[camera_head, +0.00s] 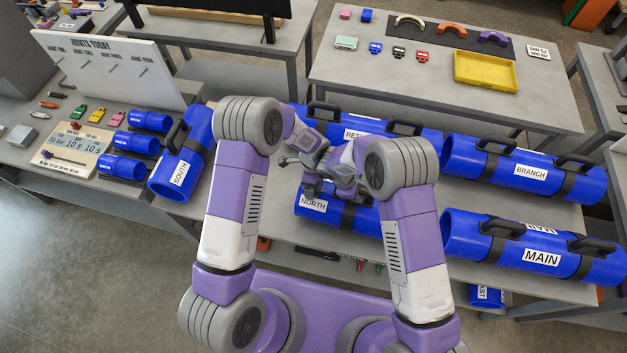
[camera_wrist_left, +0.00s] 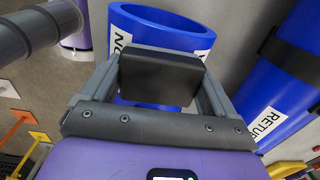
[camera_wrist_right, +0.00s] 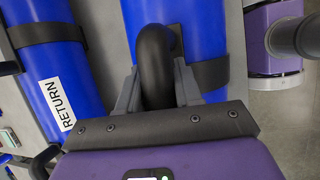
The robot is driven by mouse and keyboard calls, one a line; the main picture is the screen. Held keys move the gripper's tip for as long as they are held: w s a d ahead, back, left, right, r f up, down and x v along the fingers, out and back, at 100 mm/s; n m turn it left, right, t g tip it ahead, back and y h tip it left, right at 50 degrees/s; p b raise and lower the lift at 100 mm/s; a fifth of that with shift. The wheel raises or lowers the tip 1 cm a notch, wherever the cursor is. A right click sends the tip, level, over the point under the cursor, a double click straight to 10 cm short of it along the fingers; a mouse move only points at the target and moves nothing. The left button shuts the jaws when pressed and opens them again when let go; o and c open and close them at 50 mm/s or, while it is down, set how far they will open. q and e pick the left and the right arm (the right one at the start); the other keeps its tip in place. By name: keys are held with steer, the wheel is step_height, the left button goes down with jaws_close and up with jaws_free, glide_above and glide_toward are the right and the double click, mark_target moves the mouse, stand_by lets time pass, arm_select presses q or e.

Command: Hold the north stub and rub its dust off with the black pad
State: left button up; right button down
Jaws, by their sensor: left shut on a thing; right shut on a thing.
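The north stub (camera_head: 365,221) is a blue pipe with a NORTH label, lying on the cart's near side, partly hidden by my right arm. My right gripper (camera_wrist_right: 158,90) is shut on the stub's black handle (camera_wrist_right: 155,50), with the blue stub body (camera_wrist_right: 205,35) behind it. My left gripper (camera_wrist_left: 160,90) is shut on the black pad (camera_wrist_left: 158,78). The pad is in front of the stub's open blue end (camera_wrist_left: 150,22) in the left wrist view; I cannot tell whether they touch. Dust cannot be made out.
The RETURN pipe (camera_wrist_left: 283,95) lies close beside the north stub. BRANCH (camera_head: 575,180) and MAIN (camera_head: 470,233) pipes lie to the right. A yellow tray (camera_head: 486,72) sits on the back table.

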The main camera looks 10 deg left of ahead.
arm_select(q)
steer(key=shift+s+a+f, duration=0.1)
steer(key=shift+s+f, duration=0.05)
steer(key=shift+s, duration=0.15)
steer(key=shift+w+a+r, duration=0.1)
steer(key=shift+r, duration=0.1)
steer(key=shift+w+a+r, duration=0.1)
steer(key=shift+a+r, duration=0.05)
steer(key=shift+r, duration=3.3)
steer(key=shift+f, duration=0.15)
steer(key=shift+f, duration=2.25)
steer(key=shift+d+f, duration=0.2)
steer(key=shift+f, duration=0.9)
